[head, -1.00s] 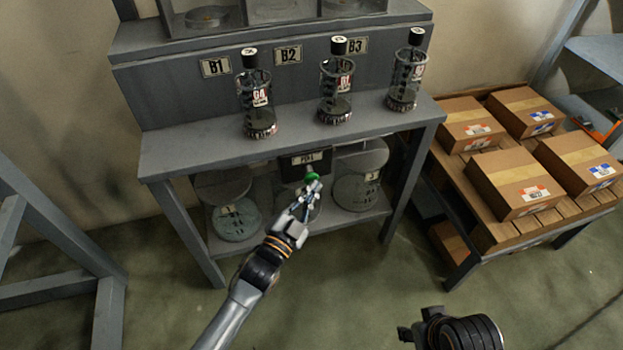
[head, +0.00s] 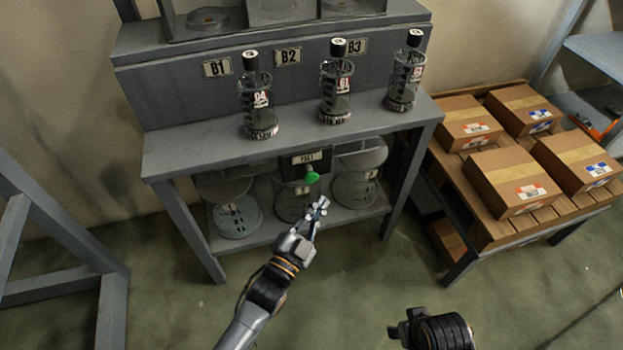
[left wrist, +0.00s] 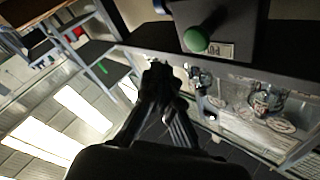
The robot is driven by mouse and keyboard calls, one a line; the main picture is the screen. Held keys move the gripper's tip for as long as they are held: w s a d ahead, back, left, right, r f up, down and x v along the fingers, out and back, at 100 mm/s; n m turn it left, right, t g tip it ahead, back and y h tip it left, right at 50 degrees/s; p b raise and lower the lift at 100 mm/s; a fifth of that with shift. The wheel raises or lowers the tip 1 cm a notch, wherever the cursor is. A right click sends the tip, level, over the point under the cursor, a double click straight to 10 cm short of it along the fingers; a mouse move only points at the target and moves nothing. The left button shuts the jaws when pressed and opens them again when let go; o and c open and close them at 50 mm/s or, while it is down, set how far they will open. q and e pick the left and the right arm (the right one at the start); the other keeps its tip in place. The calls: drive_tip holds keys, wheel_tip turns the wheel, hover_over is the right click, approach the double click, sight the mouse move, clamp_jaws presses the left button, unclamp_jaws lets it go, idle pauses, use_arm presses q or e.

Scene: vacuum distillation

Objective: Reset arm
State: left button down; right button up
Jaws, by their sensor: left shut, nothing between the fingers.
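My left gripper (head: 318,209) is shut and empty in the head view, in front of the bench and below the green button (head: 312,177). It is apart from the button. In the left wrist view its closed fingers (left wrist: 160,78) point toward the dark box with the same green button (left wrist: 196,39). My right gripper (head: 399,331) shows only in part at the lower edge of the head view. Its fingertips are too small and dark to tell whether it is open or shut.
The grey bench (head: 195,160) bears three labelled glass vessels (head: 259,105), (head: 336,92), (head: 404,80). Round glass containers (head: 238,218) stand on its lower shelf. Boxes (head: 508,180) sit on a pallet-like table at the right. The floor in front is clear.

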idle(0.5)
